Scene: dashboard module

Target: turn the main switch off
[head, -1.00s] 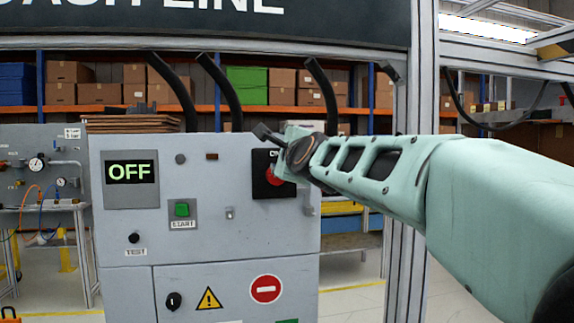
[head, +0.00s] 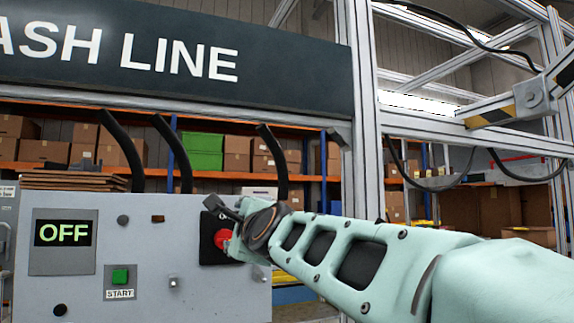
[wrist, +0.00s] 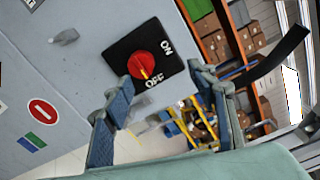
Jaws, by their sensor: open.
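The main switch is a red knob (wrist: 144,64) on a square black plate (wrist: 125,45) marked ON and OFF. In the wrist view its yellow pointer line is at the OFF mark. The red knob (head: 222,239) also shows in the head view, partly covered by my gripper (head: 228,226). In the wrist view my gripper (wrist: 160,82) is open, its two fingers apart below and to either side of the plate, with nothing between them. The knob lies just beyond the fingertips, and no contact is clear. The panel display (head: 63,234) reads OFF.
A green START button (head: 120,276) and a small grey toggle (head: 173,283) sit on the panel left of the switch. An aluminium frame post (head: 365,120) stands behind my arm. A red no-entry sign (wrist: 43,112) is on the panel's lower part.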

